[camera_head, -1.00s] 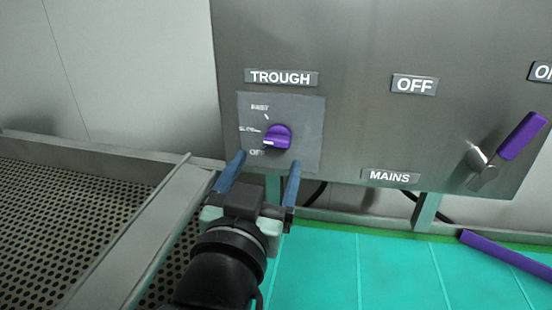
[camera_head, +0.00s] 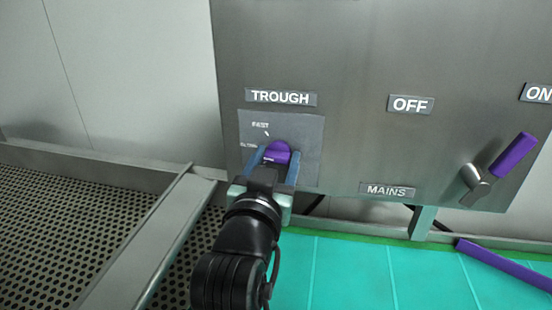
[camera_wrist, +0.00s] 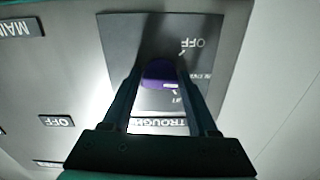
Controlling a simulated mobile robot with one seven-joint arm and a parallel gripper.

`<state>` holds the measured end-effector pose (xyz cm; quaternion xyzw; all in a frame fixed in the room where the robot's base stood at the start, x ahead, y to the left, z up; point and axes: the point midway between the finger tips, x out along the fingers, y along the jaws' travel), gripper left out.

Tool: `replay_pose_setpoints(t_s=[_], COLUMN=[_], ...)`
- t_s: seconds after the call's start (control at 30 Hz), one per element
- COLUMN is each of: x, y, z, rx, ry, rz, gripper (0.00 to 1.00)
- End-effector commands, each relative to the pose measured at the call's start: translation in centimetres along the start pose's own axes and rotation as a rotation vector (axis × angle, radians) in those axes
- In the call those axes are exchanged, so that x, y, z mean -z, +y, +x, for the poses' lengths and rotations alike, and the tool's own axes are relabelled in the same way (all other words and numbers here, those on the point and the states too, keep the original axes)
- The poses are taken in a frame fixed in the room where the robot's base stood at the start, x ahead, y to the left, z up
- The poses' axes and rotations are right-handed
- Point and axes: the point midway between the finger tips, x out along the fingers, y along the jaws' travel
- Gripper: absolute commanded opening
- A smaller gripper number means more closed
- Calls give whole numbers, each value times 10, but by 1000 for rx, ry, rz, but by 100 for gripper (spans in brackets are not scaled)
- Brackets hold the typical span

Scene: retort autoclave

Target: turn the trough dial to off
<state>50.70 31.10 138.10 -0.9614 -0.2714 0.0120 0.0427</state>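The trough dial is a purple knob (camera_head: 278,152) on a grey square plate under the TROUGH label (camera_head: 281,97). FAST and SLOW markings show at its upper left. The OFF marking is hidden behind my gripper in the head view but shows upside down in the wrist view (camera_wrist: 193,43). My gripper (camera_head: 278,154) is open, with one blue finger on each side of the knob. The wrist view also shows the knob (camera_wrist: 160,72) between the two fingers; I cannot tell whether they touch it. A white mark shows on the knob, but its exact setting is unclear.
To the right on the same steel panel are OFF and MAINS labels and a purple-handled mains lever (camera_head: 513,155). A perforated metal trough (camera_head: 75,230) lies at the lower left. A green surface (camera_head: 350,275) with a purple bar (camera_head: 505,266) lies below the panel.

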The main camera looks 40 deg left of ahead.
Motion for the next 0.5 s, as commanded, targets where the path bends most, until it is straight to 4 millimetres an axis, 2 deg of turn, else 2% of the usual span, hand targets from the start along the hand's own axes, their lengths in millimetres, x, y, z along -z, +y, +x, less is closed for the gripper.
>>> replay_pose_setpoints(t_s=[0.03,0.3,0.5], x=[0,0,0], y=[0,0,0], z=[0,0,0], rx=[0,0,0], ry=[0,0,-1], rz=[0,0,-11], gripper=[48,0,0])
